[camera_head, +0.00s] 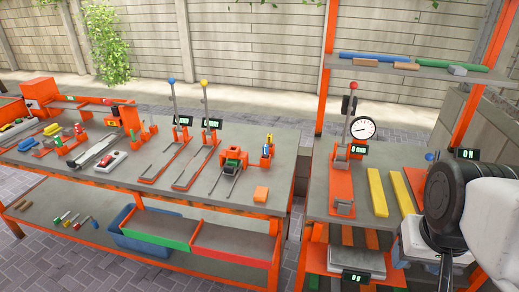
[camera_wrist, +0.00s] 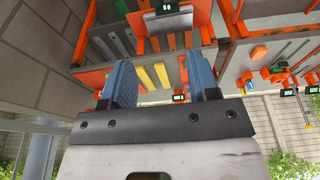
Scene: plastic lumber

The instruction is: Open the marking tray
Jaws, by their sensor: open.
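I cannot tell for certain which thing is the marking tray. One candidate is the small orange station (camera_head: 233,156) with a grey sliding frame (camera_head: 226,184) at the front of the left bench. Others are the green-fronted bin (camera_head: 155,240) and red-fronted bin (camera_head: 232,260) on the shelf below. My gripper (camera_wrist: 162,78) shows in the wrist view with two blue fingers spread apart and nothing between them. In the head view my dark wrist is at the far right, beside the right bench and well away from these; its fingertips are not clear there.
The right bench (camera_head: 320,208) carries yellow bars (camera_head: 377,192), a lever press (camera_head: 343,180) and a dial (camera_head: 363,129). An upper shelf (camera_head: 415,70) holds blue and green bars. Upright levers (camera_head: 206,105) stand on the left bench. A narrow gap separates the benches.

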